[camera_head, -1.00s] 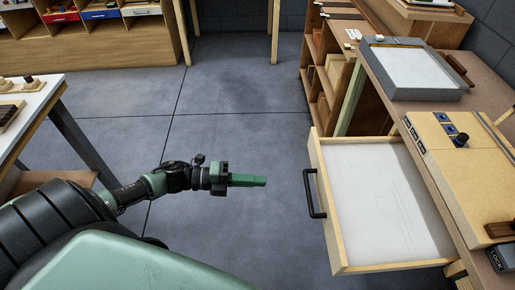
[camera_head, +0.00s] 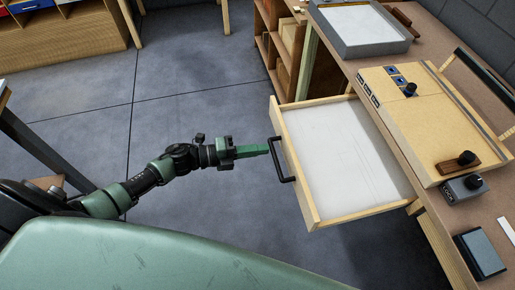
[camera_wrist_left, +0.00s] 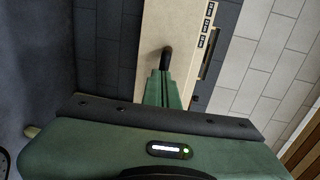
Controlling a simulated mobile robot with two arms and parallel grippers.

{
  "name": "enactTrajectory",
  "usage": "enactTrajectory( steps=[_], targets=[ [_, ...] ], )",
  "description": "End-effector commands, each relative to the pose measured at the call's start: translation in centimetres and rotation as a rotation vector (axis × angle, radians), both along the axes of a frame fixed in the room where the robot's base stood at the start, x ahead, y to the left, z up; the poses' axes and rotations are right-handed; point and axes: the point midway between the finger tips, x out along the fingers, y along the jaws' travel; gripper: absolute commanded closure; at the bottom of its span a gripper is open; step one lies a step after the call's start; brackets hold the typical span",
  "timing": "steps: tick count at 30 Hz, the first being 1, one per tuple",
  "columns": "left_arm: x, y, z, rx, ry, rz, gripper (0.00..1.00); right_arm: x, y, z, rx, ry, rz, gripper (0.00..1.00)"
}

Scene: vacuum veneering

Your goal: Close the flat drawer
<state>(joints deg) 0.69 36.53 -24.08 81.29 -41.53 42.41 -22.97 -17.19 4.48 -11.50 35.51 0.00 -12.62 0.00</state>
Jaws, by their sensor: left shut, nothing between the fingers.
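The flat drawer (camera_head: 330,150) is pulled out from under the workbench on the right in the head view. It has light wood sides, a white flat inside and a black bar handle (camera_head: 280,160) on its front. My left gripper (camera_head: 268,149) is shut and empty, its fingertips at the handle and pointing at the drawer front. I cannot tell whether they touch. In the left wrist view the shut fingers (camera_wrist_left: 164,88) point at the pale drawer front, with the dark handle (camera_wrist_left: 167,57) just beyond the tips. My right gripper is not in view.
The workbench (camera_head: 450,215) carries a wooden panel with knobs (camera_head: 405,115), a grey framed tray (camera_head: 358,25), a grey box with a knob (camera_head: 464,188) and a blue-grey block (camera_head: 481,254). A wooden shelf (camera_head: 272,45) stands behind the drawer. The floor left of the drawer is clear.

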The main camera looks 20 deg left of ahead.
Motion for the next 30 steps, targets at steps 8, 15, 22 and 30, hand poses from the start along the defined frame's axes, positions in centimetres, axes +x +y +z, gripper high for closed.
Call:
enactTrajectory(
  steps=[8,15,22,30],
  targets=[
    [1.3,-1.8,0.0,-0.002,-0.004,-0.001,1.0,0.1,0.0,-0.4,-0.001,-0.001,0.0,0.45],
    [4.9,-7.2,0.1,-0.004,-0.007,-0.002,1.0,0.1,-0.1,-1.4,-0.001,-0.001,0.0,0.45],
    [9.2,-13.6,-0.1,-0.002,-0.006,-0.001,1.0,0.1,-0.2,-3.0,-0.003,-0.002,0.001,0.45],
    [13.4,-19.9,-0.2,-0.001,-0.004,-0.001,1.0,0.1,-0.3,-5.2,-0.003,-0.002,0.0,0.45]
  ],
)
